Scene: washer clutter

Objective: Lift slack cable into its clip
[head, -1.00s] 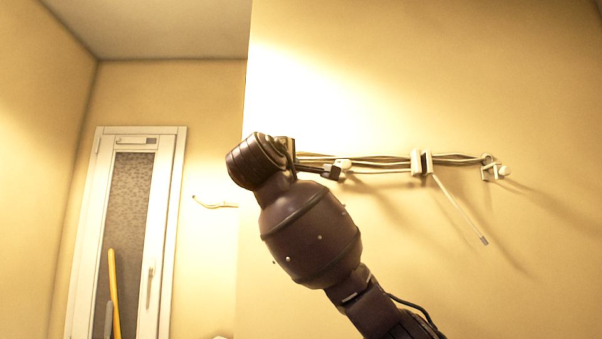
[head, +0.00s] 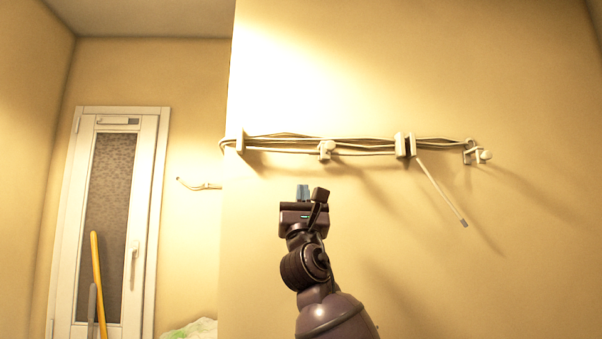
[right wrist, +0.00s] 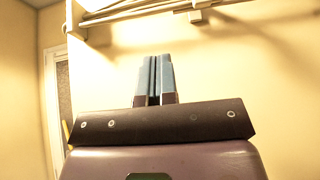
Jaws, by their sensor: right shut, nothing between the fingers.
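A bundle of pale cables (head: 280,140) runs along the wall through several white clips. A left clip (head: 240,142), a middle clip (head: 326,149) and a double-plate clip (head: 405,146) show in the head view. A loose cable end (head: 442,191) hangs down to the right from the double-plate clip. My right gripper (head: 303,190) is below the bundle, apart from it, pointing up. In the right wrist view its blue fingers (right wrist: 155,80) are together and empty, with cables (right wrist: 140,12) and a clip above them. My left gripper is not in view.
An end clip (head: 475,153) stands at the right of the bundle. A wall corner is at the left, with a white framed door or window (head: 110,220) beyond it. A yellow pole (head: 98,285) leans there. The wall below the cables is clear.

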